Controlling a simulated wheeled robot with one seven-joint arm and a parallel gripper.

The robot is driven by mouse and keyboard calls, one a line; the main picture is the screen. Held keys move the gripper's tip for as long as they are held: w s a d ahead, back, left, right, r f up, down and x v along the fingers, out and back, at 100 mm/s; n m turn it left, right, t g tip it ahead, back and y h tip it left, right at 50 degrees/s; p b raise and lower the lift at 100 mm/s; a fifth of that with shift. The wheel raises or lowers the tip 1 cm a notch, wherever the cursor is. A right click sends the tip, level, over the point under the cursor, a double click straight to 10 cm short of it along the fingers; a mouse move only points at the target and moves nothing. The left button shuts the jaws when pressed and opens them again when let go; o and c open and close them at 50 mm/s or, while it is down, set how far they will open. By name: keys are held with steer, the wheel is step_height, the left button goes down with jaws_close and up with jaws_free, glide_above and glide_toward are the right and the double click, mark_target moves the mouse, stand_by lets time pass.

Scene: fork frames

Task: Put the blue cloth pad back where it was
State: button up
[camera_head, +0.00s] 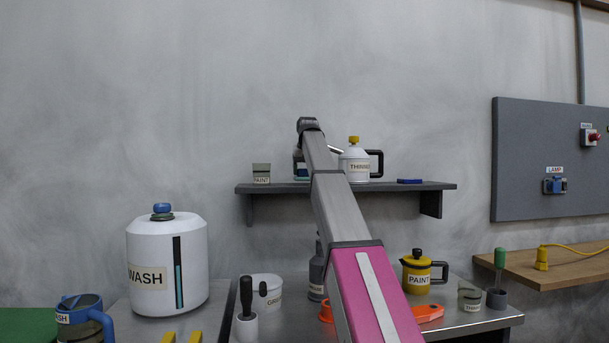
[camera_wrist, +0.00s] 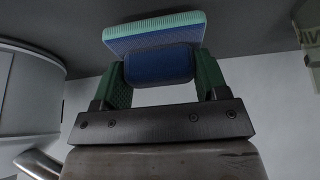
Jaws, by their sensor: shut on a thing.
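My gripper (camera_wrist: 160,72) is shut on a blue cloth pad (camera_wrist: 160,45) with a teal layer on its far side. The wrist view is upside down, with the dark shelf top at the upper edge. The pad is at or just above the shelf top; I cannot tell if it touches.
A flat blue item (camera_head: 410,181) lies on the shelf right of the THINNER can. Below are a WASH tank (camera_head: 167,262), a yellow PAINT pot (camera_head: 416,275), an orange tool (camera_head: 428,313) and a metal bench (camera_head: 475,322). The wall above the shelf is clear.

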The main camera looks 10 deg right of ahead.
steer(key=shift+f, duration=0.7)
steer(key=shift+f, duration=0.1)
steer(key=o, duration=1.1)
steer(key=shift+o, duration=0.2)
steer(key=v, duration=1.2)
